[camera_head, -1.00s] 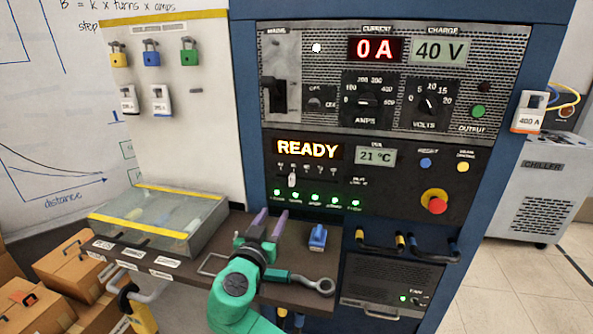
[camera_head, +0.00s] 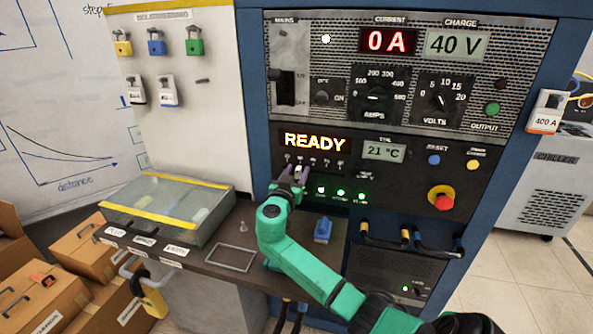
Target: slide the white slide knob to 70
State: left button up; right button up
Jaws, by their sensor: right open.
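The white slide knob (camera_head: 298,169) is on the black panel under the glowing READY display (camera_head: 314,141). The scale marks (camera_head: 313,160) above the slot are too small to read. My left gripper is not in view.
A clear box with yellow edging (camera_head: 165,213) sits on the brown shelf (camera_head: 205,262), left of my arm. A blue object (camera_head: 323,229) is on the shelf at right. Several green lights line the panel below the slot. A red button (camera_head: 441,198) protrudes further right.

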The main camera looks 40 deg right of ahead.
jog(key=shift+c, duration=0.3)
grip_shut()
jog(key=shift+f, duration=0.1)
dwell(1.0)
